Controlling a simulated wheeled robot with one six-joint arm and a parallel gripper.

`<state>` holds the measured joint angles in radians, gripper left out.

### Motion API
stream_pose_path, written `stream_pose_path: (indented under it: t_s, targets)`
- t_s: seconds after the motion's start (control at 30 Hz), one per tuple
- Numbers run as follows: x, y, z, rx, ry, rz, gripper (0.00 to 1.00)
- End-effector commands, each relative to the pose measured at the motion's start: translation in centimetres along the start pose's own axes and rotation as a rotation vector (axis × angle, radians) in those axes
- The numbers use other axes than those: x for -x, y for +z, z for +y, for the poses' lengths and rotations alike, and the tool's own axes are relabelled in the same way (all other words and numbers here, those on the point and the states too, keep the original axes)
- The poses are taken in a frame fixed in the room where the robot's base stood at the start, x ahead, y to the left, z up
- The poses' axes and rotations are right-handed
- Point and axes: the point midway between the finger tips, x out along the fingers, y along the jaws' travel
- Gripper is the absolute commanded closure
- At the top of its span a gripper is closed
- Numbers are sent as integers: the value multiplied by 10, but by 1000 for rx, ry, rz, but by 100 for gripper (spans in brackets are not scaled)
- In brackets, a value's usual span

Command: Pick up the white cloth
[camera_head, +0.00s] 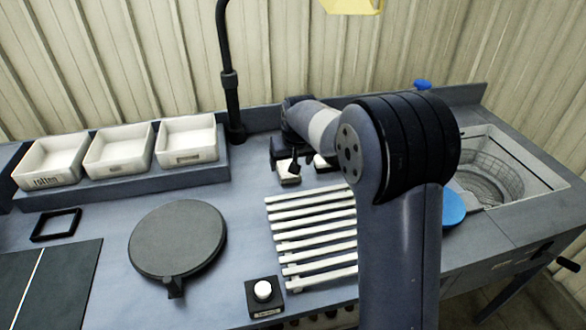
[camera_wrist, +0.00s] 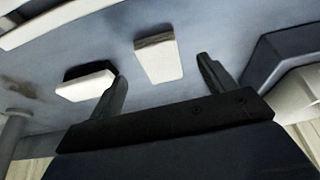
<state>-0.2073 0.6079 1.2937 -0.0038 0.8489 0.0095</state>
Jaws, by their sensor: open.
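Two small pale pieces lie on the grey-blue worktop under my gripper (camera_wrist: 160,78). One, white with a grey-brown band along one edge (camera_wrist: 158,62), shows between the fingertips in the wrist view. The other, white with a black side (camera_wrist: 87,86), is beside the left finger and partly behind it. I cannot tell for sure which is the white cloth. My gripper is open, with nothing visibly held. In the head view my gripper (camera_head: 307,164) is low at the back of the worktop, and my arm hides part of this spot.
White slats (camera_head: 315,232) lie in front of the gripper. A black lamp pole (camera_head: 233,105) stands to its left at the back. Farther left are white bins (camera_head: 120,165) and a round grey plate (camera_head: 178,240).

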Motion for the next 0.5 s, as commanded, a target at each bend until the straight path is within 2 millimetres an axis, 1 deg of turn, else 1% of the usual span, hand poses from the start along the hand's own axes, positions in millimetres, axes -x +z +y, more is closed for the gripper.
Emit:
stream_pose_path:
  t_s: [0.03,0.27,0.4,0.5]
  targets:
    - [-5,0,-1,1,0,0,18]
    - [-20,-4,-3,1,0,-1,18]
    - [-36,-11,-8,1,-1,-1,18]
    - [-50,-11,-8,0,0,-1,18]
